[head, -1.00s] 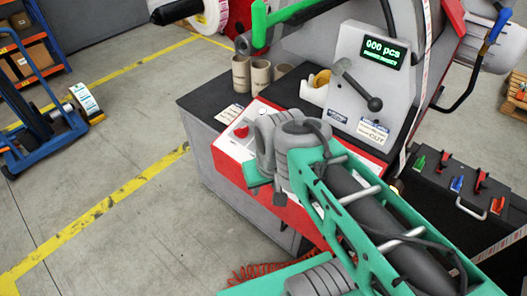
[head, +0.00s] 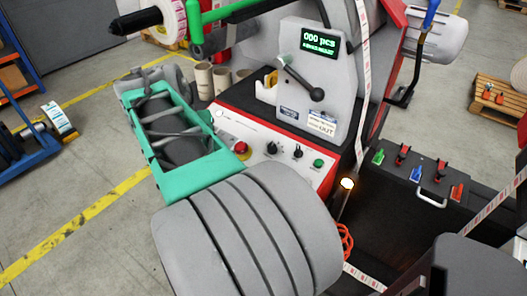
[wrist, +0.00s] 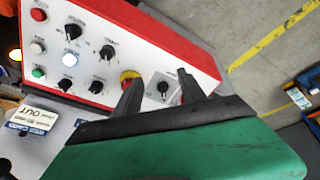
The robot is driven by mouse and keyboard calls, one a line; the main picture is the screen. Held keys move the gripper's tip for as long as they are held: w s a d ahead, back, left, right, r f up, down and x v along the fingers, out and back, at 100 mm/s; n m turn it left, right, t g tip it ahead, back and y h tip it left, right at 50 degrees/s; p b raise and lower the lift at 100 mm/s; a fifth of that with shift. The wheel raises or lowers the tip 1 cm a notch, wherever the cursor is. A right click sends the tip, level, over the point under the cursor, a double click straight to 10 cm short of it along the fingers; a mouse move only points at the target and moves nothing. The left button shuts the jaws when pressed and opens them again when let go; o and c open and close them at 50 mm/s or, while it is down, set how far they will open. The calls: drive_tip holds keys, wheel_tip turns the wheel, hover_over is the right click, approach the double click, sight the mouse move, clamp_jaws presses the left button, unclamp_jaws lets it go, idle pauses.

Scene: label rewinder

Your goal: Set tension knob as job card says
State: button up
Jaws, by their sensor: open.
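The red and white control panel (head: 285,160) fronts the machine in the head view and fills the upper left of the wrist view. It carries several black knobs. One large knob (wrist: 77,31) has a dial scale, another knob (wrist: 107,52) sits beside it, and a small knob (wrist: 162,87) is on a grey plate. Their labels are too blurred to tell surely which is tension. My gripper (wrist: 158,80) is open, its fingers apart over the panel's end, the small knob showing between them. It seems empty; contact cannot be told. I cannot identify a job card.
A red stop button (head: 240,148) is on the panel; it is partly behind a finger in the wrist view. The counter display (head: 310,38) reads 000 pcs. A crank lever (head: 302,80) juts out above the panel. A black case (head: 425,172) is at right.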

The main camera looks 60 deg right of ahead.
sight(271, 146)
drive_tip(key=s+d+m+g+b, duration=0.25)
drive_tip(key=s+d+m, duration=0.45)
drive_tip(key=s+d, duration=0.5)
drive_tip(key=shift+h, duration=0.3)
drive_tip(key=x, duration=0.5)
drive_tip(key=w+x, duration=0.1)
drive_tip(key=x, duration=0.1)
drive_tip(key=shift+d+f, duration=0.25)
drive_tip(key=shift+d, duration=0.25)
clamp_jaws()
drive_tip(key=shift+r, duration=0.1)
